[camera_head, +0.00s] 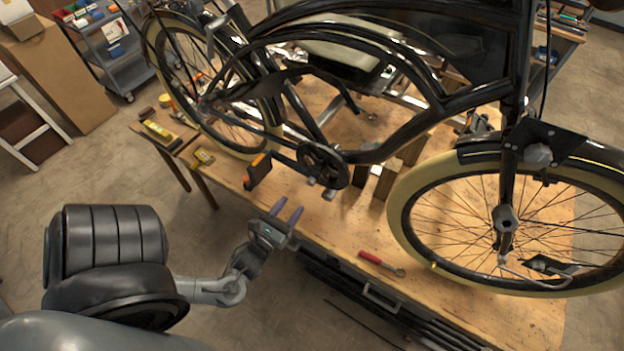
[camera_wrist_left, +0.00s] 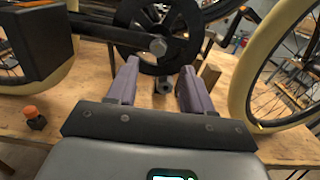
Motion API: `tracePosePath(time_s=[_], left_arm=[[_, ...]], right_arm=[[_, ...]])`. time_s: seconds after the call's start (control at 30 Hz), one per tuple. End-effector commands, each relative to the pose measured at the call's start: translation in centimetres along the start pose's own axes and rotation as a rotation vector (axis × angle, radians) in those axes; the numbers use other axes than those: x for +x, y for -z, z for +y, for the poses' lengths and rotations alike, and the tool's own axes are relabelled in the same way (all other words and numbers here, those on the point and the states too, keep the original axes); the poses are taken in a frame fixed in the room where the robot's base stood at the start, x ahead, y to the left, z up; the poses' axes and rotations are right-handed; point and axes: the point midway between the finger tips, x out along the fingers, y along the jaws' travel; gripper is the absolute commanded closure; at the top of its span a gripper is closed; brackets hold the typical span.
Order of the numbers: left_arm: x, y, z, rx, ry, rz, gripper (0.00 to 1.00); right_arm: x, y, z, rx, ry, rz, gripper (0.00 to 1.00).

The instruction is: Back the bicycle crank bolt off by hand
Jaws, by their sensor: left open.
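The black bicycle frame (camera_head: 392,150) stands over the wooden workbench. Its crank and chainring (camera_head: 322,164) sit low in the middle of the frame, with a pedal (camera_head: 257,170) to the left. In the left wrist view a grey hex bolt head (camera_wrist_left: 158,46) shows at the crank's centre, ahead of my fingers. My left gripper (camera_head: 286,211) is open and empty in front of the bench edge, below and short of the crank. Its two purple-grey fingers are apart in the left wrist view (camera_wrist_left: 158,82), with nothing between them touching. My right gripper is not in view.
A red-handled wrench (camera_head: 381,263) lies near the bench's front edge. The front wheel (camera_head: 510,225) fills the bench's right side. Wooden blocks (camera_head: 388,178) stand right of the crank. A yellow level (camera_head: 160,135) lies at the bench's left end.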

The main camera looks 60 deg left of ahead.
Motion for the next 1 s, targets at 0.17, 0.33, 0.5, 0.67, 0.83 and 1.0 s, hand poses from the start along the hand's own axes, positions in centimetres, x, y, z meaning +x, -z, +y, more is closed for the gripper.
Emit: tracePosePath(time_s=[0.17,0.33,0.5,0.67,0.83,1.0], left_arm=[[0.8,0.5,0.2,0.004,0.004,0.006,0.49],[3.3,0.3,0.1,0.003,0.004,0.006,0.49],[6.2,0.4,0.1,0.002,0.004,0.006,0.49],[8.4,0.4,0.1,0.002,0.003,0.007,0.49],[9.9,0.5,0.1,0.001,0.004,0.009,0.49],[10.4,0.6,0.1,0.001,0.004,0.01,0.49]], right_arm=[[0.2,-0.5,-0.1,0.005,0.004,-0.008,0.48],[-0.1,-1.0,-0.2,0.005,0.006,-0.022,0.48],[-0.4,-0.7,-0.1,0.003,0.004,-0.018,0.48],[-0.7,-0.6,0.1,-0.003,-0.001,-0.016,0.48],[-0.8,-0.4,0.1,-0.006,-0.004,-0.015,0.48],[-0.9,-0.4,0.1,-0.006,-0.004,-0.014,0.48]])
